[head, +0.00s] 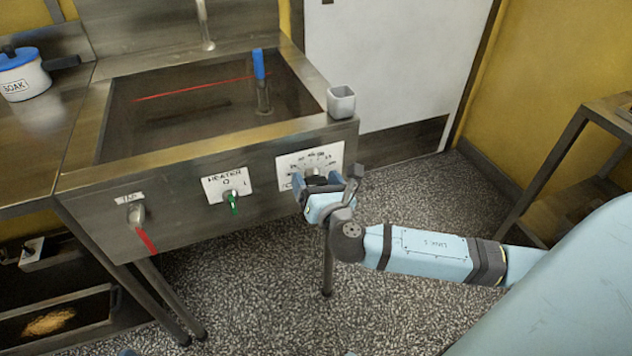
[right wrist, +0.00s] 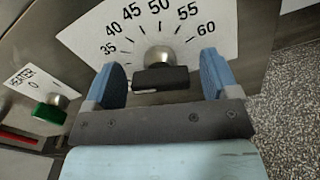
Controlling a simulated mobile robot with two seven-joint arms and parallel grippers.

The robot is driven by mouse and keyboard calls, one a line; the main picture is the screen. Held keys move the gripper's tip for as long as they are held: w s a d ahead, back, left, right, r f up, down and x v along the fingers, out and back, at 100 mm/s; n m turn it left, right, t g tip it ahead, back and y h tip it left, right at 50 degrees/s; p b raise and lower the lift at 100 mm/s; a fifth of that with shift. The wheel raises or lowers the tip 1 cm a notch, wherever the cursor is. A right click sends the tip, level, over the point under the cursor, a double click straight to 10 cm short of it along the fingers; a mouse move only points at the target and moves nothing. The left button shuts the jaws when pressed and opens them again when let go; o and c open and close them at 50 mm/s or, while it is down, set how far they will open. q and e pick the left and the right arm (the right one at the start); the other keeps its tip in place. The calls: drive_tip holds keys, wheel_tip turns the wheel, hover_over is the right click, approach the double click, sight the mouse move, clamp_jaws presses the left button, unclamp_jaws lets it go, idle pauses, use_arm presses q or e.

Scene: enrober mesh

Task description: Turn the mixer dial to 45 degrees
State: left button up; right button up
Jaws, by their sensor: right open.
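The mixer dial (right wrist: 160,72) is a dark bar knob with a silver hub, in front of a white scale plate (right wrist: 112,22) marked from 35 to 60 on the sink's front panel. In the head view the plate (head: 327,155) shows at the panel's right end, with the knob partly hidden by my gripper. My right gripper (right wrist: 162,80) is open, with one blue finger on each side of the knob. I see a gap between the knob and each finger. I cannot tell exactly which mark the dial points at.
A heater switch (head: 233,198) with a green knob sits left of the dial, and a red-handled tap (head: 142,226) further left. A small grey cup (head: 341,101) stands on the sink's right corner. A blue-lidded pot (head: 22,78) stands far left.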

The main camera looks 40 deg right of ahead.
drive_tip(key=shift+w, duration=0.2)
drive_tip(key=shift+c, duration=0.2)
drive_tip(key=c, duration=0.9)
